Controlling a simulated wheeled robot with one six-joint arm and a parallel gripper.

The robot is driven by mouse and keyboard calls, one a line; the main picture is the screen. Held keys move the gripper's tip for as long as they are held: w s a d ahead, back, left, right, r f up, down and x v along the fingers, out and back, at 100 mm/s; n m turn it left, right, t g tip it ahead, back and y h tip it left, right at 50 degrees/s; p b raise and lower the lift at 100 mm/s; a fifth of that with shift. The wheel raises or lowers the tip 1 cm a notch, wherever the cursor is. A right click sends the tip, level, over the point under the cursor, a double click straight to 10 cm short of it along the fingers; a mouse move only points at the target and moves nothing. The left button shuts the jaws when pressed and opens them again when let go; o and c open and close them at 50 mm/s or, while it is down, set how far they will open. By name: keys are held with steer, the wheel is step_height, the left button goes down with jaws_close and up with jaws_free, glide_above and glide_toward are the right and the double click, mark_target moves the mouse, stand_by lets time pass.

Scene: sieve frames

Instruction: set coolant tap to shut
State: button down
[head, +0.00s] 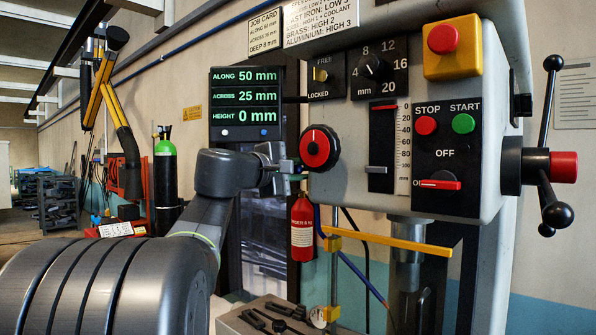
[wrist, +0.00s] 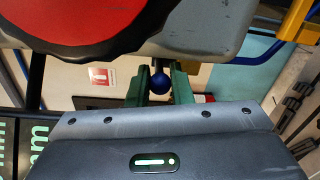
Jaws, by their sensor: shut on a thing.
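My gripper (wrist: 159,80) has its green fingers closed on both sides of a small dark blue ball knob (wrist: 158,86), which I take to be the coolant tap's handle. In the head view my gripper (head: 294,168) reaches the left edge of the grey drill head, just left of the red and black round knob. The blue ball cannot be made out there. The tap's body and lever angle are hidden, so I cannot tell its setting. A blue hose (head: 347,262) hangs below the drill head.
The red and black knob (head: 319,148) sits close beside my gripper and fills the top left of the wrist view. A yellow bar (head: 388,243) crosses below the drill head. A red extinguisher (head: 302,230) hangs behind. The readout screen (head: 245,103) is at upper left.

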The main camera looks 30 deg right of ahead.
steer(key=m+g+p, duration=0.1)
steer(key=g, duration=0.1)
steer(key=w+m+g+p, duration=0.1)
steer(key=m+g, duration=0.1)
steer(key=w+m+g+h+p, duration=0.1)
steer(key=g, duration=0.2)
steer(key=shift+w+a+m+p, duration=0.25)
steer(key=shift+m+p, duration=0.05)
steer(key=shift+p, duration=0.05)
steer(key=c, duration=1.3)
jaws_free()
steer(key=shift+c, duration=0.2)
steer(key=a+b, duration=0.1)
steer(key=a, duration=1.2)
steer(key=shift+a+r+b, duration=0.25)
steer(key=shift+a+b, duration=0.05)
steer(key=shift+a, duration=0.1)
